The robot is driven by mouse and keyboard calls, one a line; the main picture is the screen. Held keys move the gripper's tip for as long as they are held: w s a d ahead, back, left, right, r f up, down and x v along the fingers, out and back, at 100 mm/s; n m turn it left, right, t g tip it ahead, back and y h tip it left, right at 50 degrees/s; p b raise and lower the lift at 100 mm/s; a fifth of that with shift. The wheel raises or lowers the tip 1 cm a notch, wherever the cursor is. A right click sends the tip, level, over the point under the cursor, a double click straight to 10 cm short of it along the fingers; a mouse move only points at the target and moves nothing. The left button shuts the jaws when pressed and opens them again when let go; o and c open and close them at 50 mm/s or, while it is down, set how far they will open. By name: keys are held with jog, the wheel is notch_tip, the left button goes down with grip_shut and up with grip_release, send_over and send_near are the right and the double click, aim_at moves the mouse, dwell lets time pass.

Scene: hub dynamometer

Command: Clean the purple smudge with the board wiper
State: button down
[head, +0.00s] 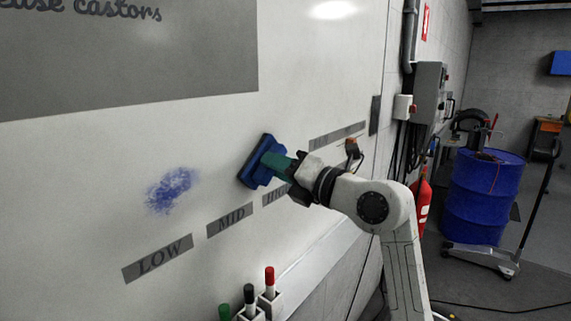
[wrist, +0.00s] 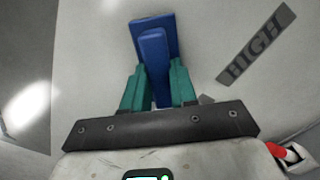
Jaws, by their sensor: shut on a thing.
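The smudge (head: 172,190) is a blue-violet speckled patch on the whiteboard (head: 90,160) in the head view, above the LOW and MID labels. The board wiper (head: 256,160) is blue, with a flat pad and a handle. My gripper (head: 277,165), with teal fingers, is shut on the wiper's handle. The wiper is to the right of the smudge, its pad facing the board; I cannot tell whether it touches. In the wrist view the wiper (wrist: 154,36) stands up between the two fingers of my gripper (wrist: 158,84). The smudge is not in the wrist view.
Grey labels LOW (head: 158,258), MID (head: 229,219) and a partly hidden HIGH (wrist: 256,46) run along the board. Green, black and red markers (head: 269,278) stand in holders below. A blue drum (head: 483,200) and a red extinguisher (head: 422,205) are at the right.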

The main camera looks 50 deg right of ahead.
jog(key=shift+a, duration=0.25)
jog(key=s, duration=0.6)
jog(key=shift+d, duration=0.2)
jog(key=shift+s, duration=0.1)
dwell(0.3)
jog(key=s, duration=0.2)
jog(key=shift+s, duration=0.4)
